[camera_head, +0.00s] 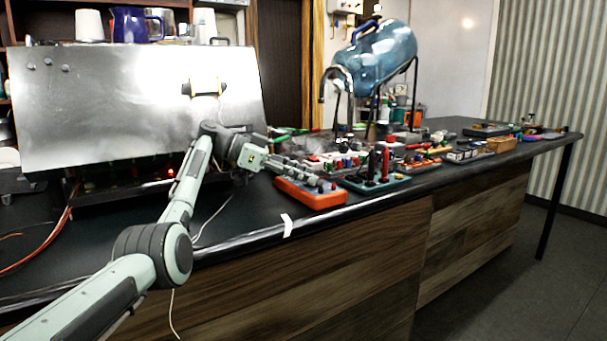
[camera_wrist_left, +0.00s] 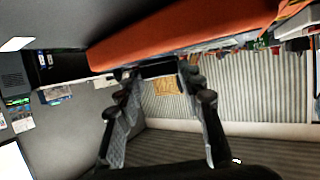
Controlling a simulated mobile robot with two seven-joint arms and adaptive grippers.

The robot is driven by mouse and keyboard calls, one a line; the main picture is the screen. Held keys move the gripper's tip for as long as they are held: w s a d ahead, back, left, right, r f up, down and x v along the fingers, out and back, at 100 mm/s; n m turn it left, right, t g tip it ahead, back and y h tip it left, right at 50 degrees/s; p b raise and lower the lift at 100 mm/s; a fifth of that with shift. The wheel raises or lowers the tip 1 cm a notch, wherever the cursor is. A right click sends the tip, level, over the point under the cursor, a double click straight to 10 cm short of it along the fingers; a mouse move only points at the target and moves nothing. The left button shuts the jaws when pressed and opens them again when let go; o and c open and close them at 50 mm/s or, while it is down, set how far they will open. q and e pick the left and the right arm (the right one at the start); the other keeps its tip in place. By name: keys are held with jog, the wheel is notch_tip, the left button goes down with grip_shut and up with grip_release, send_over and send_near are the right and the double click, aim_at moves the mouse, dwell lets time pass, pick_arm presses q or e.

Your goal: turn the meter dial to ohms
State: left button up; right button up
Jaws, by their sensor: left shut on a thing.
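The orange meter (camera_head: 310,196) lies on the dark counter near its front edge, below my left gripper (camera_head: 324,184). My left arm comes in from the left and its gripper reaches over the meter. In the left wrist view the meter's orange side (camera_wrist_left: 190,32) runs across the top. There my left gripper (camera_wrist_left: 158,72) has its fingertips at the meter, with a small dark part between them, which looks like the dial. The dial's face and its setting are hidden. My right gripper is not in view.
A teal tray (camera_head: 375,183) with red and black upright parts stands right of the meter. A large metal panel (camera_head: 100,95) stands behind my arm at left. A blue water jug (camera_head: 385,55) rests on a stand behind. Several small items crowd the counter to the right.

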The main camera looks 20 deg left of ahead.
pick_arm(q)
jog(key=o, duration=1.2)
jog(key=shift+d, duration=0.1)
jog(key=shift+c, duration=0.2)
notch_tip(320, 180, up, 10)
